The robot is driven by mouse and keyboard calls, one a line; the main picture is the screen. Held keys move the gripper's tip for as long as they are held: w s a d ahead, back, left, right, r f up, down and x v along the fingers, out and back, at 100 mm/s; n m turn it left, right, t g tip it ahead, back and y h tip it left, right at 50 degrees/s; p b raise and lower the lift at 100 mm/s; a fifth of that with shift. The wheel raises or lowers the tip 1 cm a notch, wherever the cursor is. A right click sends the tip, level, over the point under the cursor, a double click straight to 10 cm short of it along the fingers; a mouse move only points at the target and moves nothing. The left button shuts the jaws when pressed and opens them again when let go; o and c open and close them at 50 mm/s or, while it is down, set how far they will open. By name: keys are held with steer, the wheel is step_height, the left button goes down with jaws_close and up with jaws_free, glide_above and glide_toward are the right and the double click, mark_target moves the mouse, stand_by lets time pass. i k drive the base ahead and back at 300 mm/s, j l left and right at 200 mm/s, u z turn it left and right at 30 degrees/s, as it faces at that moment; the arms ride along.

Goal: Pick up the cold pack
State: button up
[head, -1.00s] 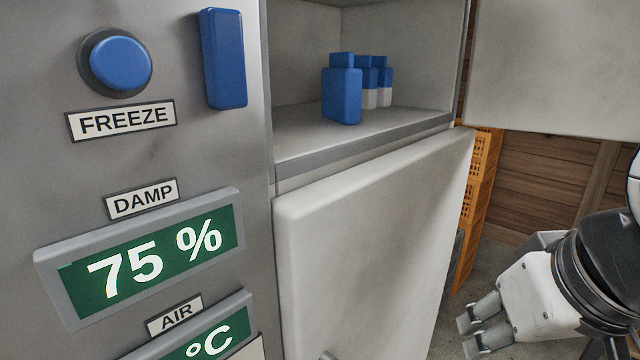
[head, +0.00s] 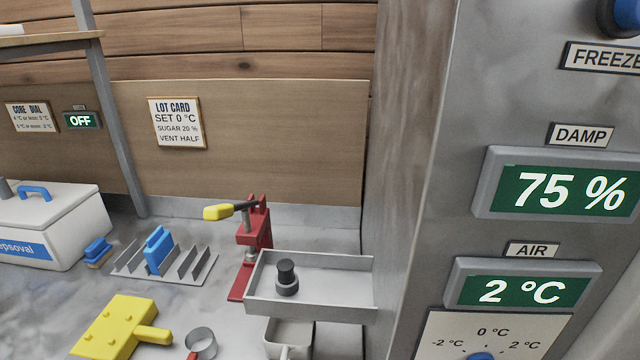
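A blue block (head: 158,250) stands upright among the fins of a grey slotted rack (head: 206,278) on the counter. I cannot tell whether it is a cold pack. The blue bottle-like packs in the open compartment of the earlier view are outside the present view. My gripper is not in view now.
The grey cabinet (head: 408,180) with green displays fills the right side. Near it stand a red press (head: 257,235) with a yellow handle and a shallow grey tray (head: 310,309). A white cool box (head: 50,215), blue brush (head: 97,252) and yellow paddle (head: 115,328) are at left.

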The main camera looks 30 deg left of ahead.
mark_target(160, 243)
steer(key=u, duration=2.05)
steer(key=i+j+z, duration=0.1)
steer(key=z, duration=0.3)
steer(key=j+z, duration=0.35)
steer(key=i+j+z, duration=0.25)
steer(key=j, duration=0.8)
steer(key=j+z, duration=0.25)
steer(key=j, duration=1.65)
steer(key=k, duration=0.05)
